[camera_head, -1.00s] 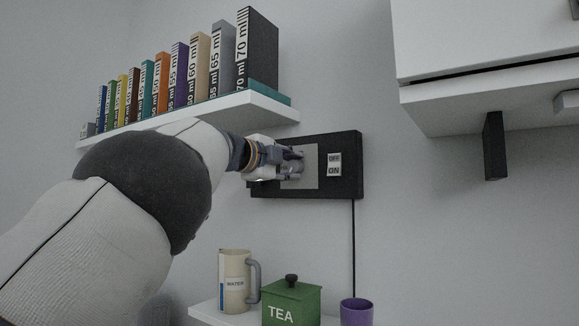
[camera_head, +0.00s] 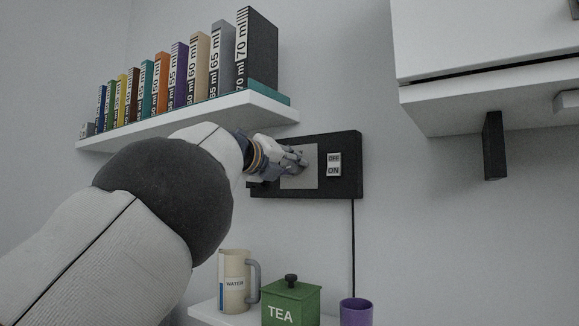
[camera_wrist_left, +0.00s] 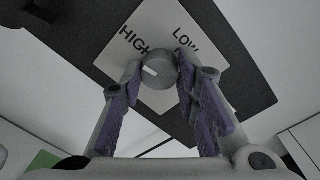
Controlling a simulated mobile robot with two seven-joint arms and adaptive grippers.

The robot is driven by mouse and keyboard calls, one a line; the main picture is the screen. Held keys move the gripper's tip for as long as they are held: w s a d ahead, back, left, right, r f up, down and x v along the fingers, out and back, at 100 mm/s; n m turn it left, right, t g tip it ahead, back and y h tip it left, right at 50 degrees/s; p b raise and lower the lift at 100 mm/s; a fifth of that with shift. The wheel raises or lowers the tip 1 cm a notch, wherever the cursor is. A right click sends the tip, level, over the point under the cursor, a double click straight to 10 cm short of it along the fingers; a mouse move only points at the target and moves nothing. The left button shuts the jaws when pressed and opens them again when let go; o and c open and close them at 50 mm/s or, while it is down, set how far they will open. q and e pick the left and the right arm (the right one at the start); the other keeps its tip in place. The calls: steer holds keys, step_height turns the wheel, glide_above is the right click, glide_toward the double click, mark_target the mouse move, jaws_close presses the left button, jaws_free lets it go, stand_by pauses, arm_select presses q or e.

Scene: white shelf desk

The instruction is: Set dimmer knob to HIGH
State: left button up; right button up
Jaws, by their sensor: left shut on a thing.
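The grey dimmer knob (camera_wrist_left: 160,72) shows in the left wrist view on a white plate (camera_wrist_left: 150,22) printed HIGH and LOW. A white mark on the knob lies on its left side, below the word HIGH. My left gripper (camera_wrist_left: 159,78) is shut on the knob, one finger on each side. In the head view the left gripper (camera_head: 296,160) reaches the white plate (camera_head: 312,178) from the left and mostly hides the knob. The plate sits on a black wall panel (camera_head: 348,160). My right gripper is not in view.
An OFF/ON switch (camera_head: 334,165) is right of the plate. A shelf (camera_head: 215,115) with several labelled books is above my arm. Below stand a water jug (camera_head: 234,270), a green tea box (camera_head: 291,302) and a purple cup (camera_head: 356,312). A white cabinet (camera_head: 480,40) hangs at upper right.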

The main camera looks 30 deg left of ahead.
arm_select(q)
steer(key=shift+m, duration=1.1)
steer(key=o, duration=1.2)
steer(key=shift+c, duration=0.2)
steer(key=shift+s, duration=0.1)
steer(key=s+a, duration=0.1)
steer(key=s, duration=1)
steer(key=shift+s+r, duration=0.2)
steer(key=shift+s, duration=0.2)
steer(key=shift+a, duration=0.15)
